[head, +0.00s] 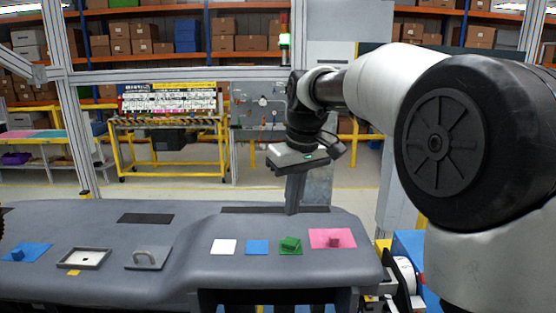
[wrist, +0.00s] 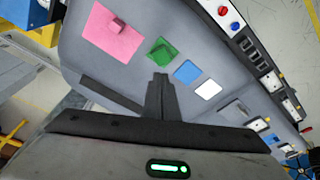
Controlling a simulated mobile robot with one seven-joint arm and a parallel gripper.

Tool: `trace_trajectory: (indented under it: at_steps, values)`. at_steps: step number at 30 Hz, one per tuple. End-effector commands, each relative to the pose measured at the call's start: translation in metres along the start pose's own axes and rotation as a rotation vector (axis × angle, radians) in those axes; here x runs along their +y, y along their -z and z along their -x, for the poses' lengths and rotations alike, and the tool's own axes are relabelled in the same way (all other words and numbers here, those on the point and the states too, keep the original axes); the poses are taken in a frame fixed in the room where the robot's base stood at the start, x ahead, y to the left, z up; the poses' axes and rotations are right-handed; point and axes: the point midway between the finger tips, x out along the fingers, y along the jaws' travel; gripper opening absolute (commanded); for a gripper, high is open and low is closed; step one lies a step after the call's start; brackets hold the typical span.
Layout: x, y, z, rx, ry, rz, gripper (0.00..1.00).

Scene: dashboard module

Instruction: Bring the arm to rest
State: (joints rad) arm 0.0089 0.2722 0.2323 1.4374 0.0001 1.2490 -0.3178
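My arm reaches in from the right in the head view. My gripper (head: 294,210) points down above the back edge of the grey dashboard (head: 190,285). In the wrist view the fingers of my gripper (wrist: 160,77) show as one narrow dark prong with no gap, so they look shut. Nothing shows between them. The fingertips appear apart from the small items on the dashboard.
On the dashboard are a pink mat (head: 318,233) with a pink block, a green block (head: 291,243), a blue square (head: 257,247), a white square (head: 223,247), a handle (head: 148,257), a framed tray (head: 100,258) and another blue mat (head: 38,248). Yellow-framed racks (head: 168,140) stand behind.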

Motion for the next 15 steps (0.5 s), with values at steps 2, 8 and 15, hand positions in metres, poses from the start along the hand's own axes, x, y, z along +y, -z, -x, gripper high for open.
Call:
trace_trajectory:
  at_steps: [2, 8, 15]
  values:
    - [0.0, 0.001, 0.006, 0.001, 0.0, 0.0, 0.0]
    - [0.0, 0.001, 0.006, 0.0, 0.0, 0.0, 0.0]
    - [-0.003, -0.022, 0.021, 0.017, -0.033, -0.034, 0.0]
